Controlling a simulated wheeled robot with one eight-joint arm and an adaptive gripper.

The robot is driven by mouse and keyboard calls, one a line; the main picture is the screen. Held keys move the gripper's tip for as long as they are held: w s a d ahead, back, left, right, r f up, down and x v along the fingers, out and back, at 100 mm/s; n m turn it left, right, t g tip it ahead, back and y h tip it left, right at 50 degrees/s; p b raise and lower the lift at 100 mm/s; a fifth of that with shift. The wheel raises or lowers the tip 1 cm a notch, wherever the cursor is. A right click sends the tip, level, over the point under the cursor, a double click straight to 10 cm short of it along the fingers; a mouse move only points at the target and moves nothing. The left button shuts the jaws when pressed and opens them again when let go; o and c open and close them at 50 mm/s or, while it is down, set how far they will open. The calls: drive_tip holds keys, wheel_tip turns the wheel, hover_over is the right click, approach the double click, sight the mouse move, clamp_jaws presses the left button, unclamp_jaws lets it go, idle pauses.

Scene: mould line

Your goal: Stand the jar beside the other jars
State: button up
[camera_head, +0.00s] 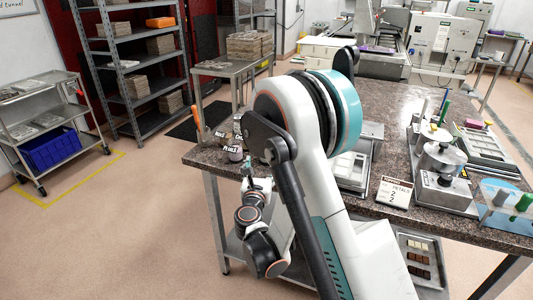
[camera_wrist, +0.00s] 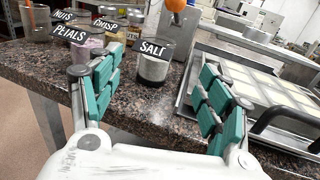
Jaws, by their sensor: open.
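In the wrist view a glass jar labelled SALT (camera_wrist: 153,68), with pale contents, stands upright on the speckled stone counter. My gripper (camera_wrist: 159,66) is open, its teal-padded fingers spread to the left and right with the salt jar beyond and between them; I see no grip on it. The other jars stand to its left: PETALS (camera_wrist: 88,44) with pink contents, NUTS (camera_wrist: 36,22) and CRISP (camera_wrist: 113,36). In the head view the petals jar (camera_head: 235,155) shows near the counter's corner, with my gripper (camera_head: 250,166) low beside it. My arm hides the salt jar there.
A metal tray of pale squares (camera_wrist: 265,88) lies right of the salt jar. An orange round object (camera_wrist: 176,5) is behind it. The counter's front edge (camera_wrist: 130,118) runs under my gripper. Bare counter lies between the salt and petals jars.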

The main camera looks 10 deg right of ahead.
drive_tip(key=p+x, duration=0.1)
drive_tip(key=x, duration=0.3)
drive_tip(key=shift+w+d, duration=0.15)
drive_tip(key=shift+w, duration=0.2)
drive_tip(key=x, duration=0.1)
drive_tip(key=b+x, duration=0.1)
drive_tip(key=x, duration=0.3)
drive_tip(key=shift+f, duration=0.4)
drive_tip(key=shift+w+r+b, duration=0.1)
drive_tip(key=shift+w+b, duration=0.25)
drive_tip(key=shift+w, duration=0.25)
drive_tip(key=c, duration=1.1)
drive_tip(key=shift+c, duration=0.5)
